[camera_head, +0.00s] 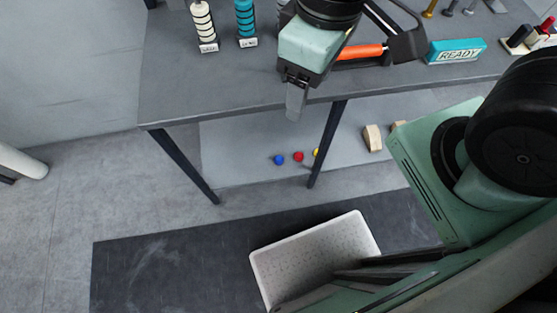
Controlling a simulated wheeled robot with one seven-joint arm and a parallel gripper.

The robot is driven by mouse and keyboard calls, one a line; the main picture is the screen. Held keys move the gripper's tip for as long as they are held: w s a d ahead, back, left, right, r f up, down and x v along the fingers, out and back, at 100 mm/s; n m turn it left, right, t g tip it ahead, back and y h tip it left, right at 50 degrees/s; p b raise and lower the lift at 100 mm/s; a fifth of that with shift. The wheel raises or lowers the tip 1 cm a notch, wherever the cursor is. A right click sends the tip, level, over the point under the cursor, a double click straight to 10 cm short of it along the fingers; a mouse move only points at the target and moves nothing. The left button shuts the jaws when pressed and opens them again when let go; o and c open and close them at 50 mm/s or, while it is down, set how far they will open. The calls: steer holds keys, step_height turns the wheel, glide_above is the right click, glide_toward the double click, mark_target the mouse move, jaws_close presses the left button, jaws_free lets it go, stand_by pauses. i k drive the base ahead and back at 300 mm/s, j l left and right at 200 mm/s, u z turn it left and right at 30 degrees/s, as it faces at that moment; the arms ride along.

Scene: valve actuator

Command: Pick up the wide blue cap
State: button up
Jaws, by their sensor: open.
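I cannot clearly make out a wide blue cap. A blue-teal ribbed stack (245,18) stands at the back of the grey table (180,85), cut off by the top edge, with a small label at its foot. A small blue round thing (279,160) lies on the lower shelf, too small to tell its shape. My gripper (296,112) hangs down at the table's front edge, right of the stack and apart from it. It is open and seems empty; its fingers overlap in this view.
A white ribbed stack (203,25) stands left of the blue-teal one. An orange-handled tool (360,51) and a teal READY box (456,51) lie to the right. Red (298,157) and yellow items and wooden blocks (373,138) are on the shelf. A white tray (262,262) lies on the floor mat.

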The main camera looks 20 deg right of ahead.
mark_target(278, 160)
steer(key=z, duration=0.95)
steer(key=k+j+z, duration=0.1)
steer(key=j+z, duration=0.25)
steer(key=k+j+z, duration=0.15)
steer(key=j+z, duration=0.2)
steer(key=k+j+z, duration=0.2)
steer(key=j+z, duration=0.15)
steer(key=k+j, duration=0.15)
steer(key=j, duration=0.2)
